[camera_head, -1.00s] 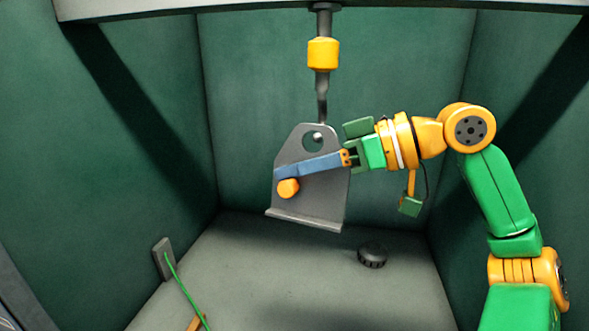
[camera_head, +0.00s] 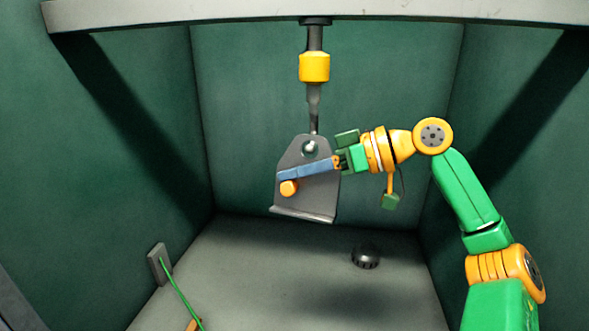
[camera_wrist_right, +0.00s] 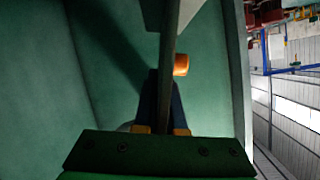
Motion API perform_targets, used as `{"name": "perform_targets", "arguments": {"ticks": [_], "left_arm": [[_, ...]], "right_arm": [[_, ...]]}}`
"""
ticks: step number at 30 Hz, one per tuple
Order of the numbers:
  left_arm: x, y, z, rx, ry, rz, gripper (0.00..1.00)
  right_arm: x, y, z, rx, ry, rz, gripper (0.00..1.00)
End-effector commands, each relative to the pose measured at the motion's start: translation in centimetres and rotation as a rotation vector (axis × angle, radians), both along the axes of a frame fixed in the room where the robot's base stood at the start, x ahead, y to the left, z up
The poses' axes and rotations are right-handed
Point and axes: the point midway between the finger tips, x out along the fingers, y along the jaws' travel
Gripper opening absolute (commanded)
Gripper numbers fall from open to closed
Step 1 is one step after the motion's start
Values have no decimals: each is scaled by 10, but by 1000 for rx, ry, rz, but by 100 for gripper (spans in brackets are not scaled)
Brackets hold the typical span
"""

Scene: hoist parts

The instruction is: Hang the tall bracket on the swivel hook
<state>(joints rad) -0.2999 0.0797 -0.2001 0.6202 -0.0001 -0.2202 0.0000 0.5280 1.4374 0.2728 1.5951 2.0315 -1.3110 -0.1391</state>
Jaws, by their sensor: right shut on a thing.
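The tall bracket (camera_head: 320,191) is a grey plate with a round hole near its narrow top and a flange along its bottom. It hangs slightly tilted in my right gripper (camera_head: 290,181). The gripper's blue finger lies across the plate face, with an orange knob (camera_head: 289,188) near its end. The wrist view shows the plate edge-on (camera_wrist_right: 168,80) between the fingers. The swivel hook (camera_head: 314,105) hangs from above on a yellow block. Its bright lower end shows at the bracket's hole; I cannot tell whether it passes through. My left gripper is out of view.
A pale overhead beam (camera_head: 200,14) carries the hook. Green walls enclose the space. The floor below the bracket is clear.

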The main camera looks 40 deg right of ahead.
Motion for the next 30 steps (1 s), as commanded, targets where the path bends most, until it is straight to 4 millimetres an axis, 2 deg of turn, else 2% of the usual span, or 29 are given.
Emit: {"name": "perform_targets", "arguments": {"ticks": [15,30], "left_arm": [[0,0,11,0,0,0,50],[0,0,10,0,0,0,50]], "right_arm": [[14,-19,-6,-121,-70,0,0],[15,-21,-8,-132,-76,0,0]]}}
